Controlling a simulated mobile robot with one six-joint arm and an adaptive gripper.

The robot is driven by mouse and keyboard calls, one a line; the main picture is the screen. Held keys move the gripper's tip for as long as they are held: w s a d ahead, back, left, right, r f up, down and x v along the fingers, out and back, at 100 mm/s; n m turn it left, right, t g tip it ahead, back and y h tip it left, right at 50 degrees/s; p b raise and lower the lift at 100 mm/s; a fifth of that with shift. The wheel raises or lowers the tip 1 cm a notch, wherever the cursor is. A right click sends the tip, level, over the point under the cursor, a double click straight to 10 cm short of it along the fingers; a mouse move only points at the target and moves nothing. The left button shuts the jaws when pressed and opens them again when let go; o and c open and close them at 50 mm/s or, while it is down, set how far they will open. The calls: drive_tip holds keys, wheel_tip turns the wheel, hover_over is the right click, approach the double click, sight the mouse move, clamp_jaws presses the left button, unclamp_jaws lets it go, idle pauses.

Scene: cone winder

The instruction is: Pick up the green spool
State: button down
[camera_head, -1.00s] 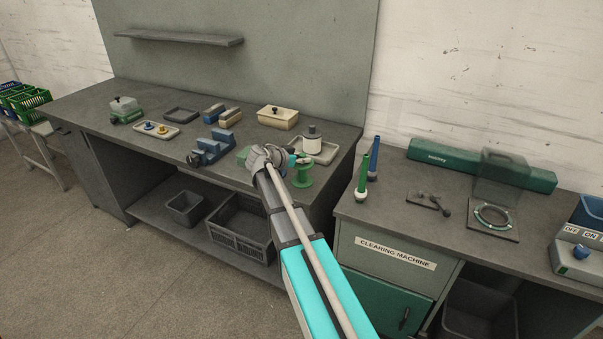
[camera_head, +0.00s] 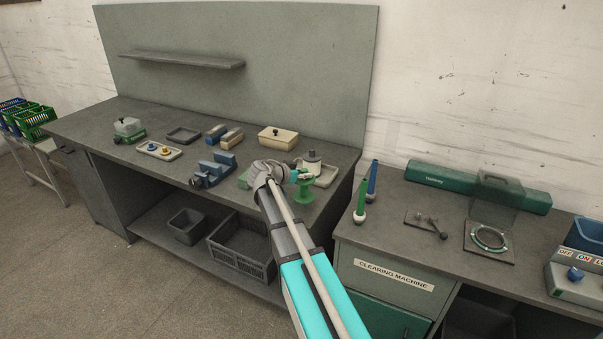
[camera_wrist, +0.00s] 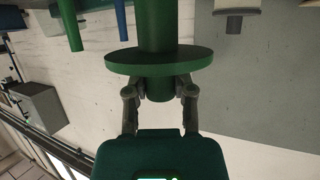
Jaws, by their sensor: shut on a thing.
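The green spool (camera_head: 304,192) is at the front right of the left bench, below the white capped container. In the wrist view the spool (camera_wrist: 158,60) shows a wide round flange and a thick barrel. My gripper (camera_wrist: 160,88) has its two fingers closed on either side of the short stub beyond that flange. In the head view my gripper (camera_head: 295,176) is at the spool's upper end, partly hidden by my wrist. The spool looks upright. I cannot tell whether its base touches the bench.
The white capped container (camera_head: 312,162) stands close behind the spool. A blue vise (camera_head: 214,170) and a cream box (camera_head: 277,138) are on the same bench. Slim green (camera_head: 361,202) and blue (camera_head: 372,180) tubes stand on the right bench.

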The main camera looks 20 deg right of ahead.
drive_tip(key=s+r+p, duration=0.7)
drive_tip(key=s+r, duration=0.1)
drive_tip(key=s, duration=0.4)
drive_tip(key=shift+s+r, duration=0.2)
drive_tip(key=shift+s, duration=0.15)
